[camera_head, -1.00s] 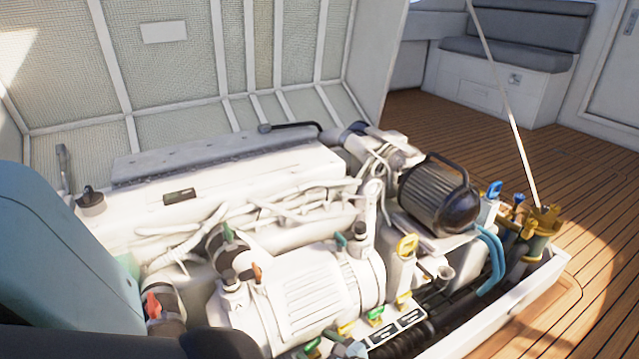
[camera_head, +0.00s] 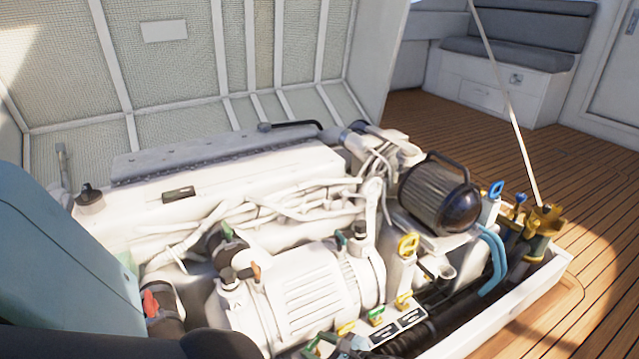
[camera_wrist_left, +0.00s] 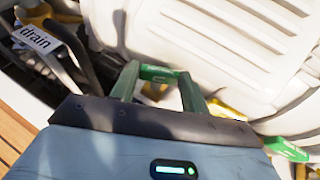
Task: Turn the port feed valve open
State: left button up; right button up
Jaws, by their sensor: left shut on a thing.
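My left gripper (camera_head: 338,343) is at the bottom edge of the head view, low in front of the white ribbed machine. In the left wrist view, its two greenish fingers (camera_wrist_left: 158,88) are shut on a green valve handle (camera_wrist_left: 156,74), which lies between the fingertips. In the head view a green handle (camera_head: 312,345) shows beside the gripper, partly cut off by the frame. Another green handle (camera_head: 376,316) stands farther along the same row, clear of the gripper. I cannot read which one is labelled port feed. My right gripper is not in view.
Yellow handles (camera_head: 404,299) stand among the green ones. A "drain" label (camera_wrist_left: 38,38) shows in the left wrist view. A red handle (camera_head: 151,304) is at the left. Black hoses and the white hatch rim (camera_head: 490,318) border the row. Open teak deck (camera_head: 590,225) lies to the right.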

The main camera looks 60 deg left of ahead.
pick_arm(q)
jog(key=o, duration=1)
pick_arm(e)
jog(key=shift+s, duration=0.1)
pick_arm(q)
jog(key=shift+d, duration=0.15)
jog(key=shift+w+d+r, duration=0.15)
jog(key=shift+d+r, duration=0.05)
jog(key=shift+d, duration=0.1)
jog(key=p+v, duration=0.1)
jog(key=v, duration=0.6)
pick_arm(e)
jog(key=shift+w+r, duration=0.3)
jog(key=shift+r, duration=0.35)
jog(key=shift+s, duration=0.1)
